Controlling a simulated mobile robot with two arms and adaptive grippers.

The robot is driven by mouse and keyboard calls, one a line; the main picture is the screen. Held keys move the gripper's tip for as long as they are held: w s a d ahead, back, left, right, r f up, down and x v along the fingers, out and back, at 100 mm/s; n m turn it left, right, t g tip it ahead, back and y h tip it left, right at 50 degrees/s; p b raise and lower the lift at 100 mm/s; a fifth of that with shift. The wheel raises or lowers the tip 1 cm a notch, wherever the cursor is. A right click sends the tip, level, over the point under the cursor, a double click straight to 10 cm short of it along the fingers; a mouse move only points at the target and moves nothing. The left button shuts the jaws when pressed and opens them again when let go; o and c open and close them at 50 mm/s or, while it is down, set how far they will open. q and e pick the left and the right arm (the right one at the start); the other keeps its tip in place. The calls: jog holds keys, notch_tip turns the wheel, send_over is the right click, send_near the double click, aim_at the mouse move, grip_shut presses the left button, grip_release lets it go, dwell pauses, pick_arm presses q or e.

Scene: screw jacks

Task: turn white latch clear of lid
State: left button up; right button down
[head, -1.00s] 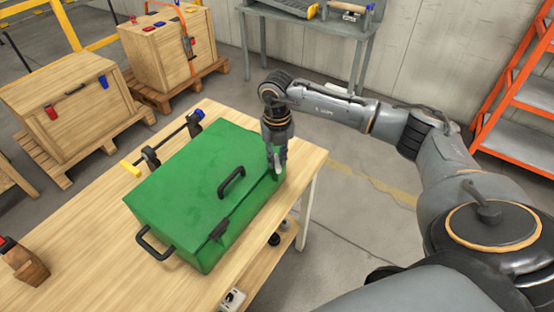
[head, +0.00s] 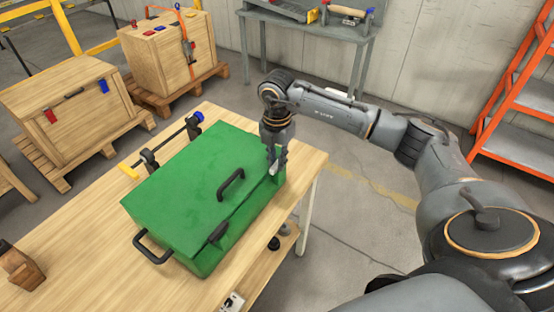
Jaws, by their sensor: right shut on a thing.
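The green case (head: 195,250) lies on the wooden table with its lid (head: 180,185) down. A black handle (head: 231,184) stands on the lid. A dark latch (head: 218,233) sits at the lid's front edge. My right gripper (head: 273,163) points down at the lid's far right corner. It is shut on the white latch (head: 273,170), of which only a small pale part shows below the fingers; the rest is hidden. I cannot tell whether the latch still overlaps the lid. My left gripper is not in view.
A black bar clamp with yellow and blue ends (head: 165,146) lies behind the case. A wooden block (head: 22,268) is at the table's left. Wooden crates (head: 70,118) stand on pallets beyond. The table's front left is clear.

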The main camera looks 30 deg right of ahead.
aim_at(277, 163)
dwell(0.3)
jog(key=c, duration=1.3)
grip_release()
notch_tip(277, 163, up, 12)
jog(key=shift+r, duration=0.1)
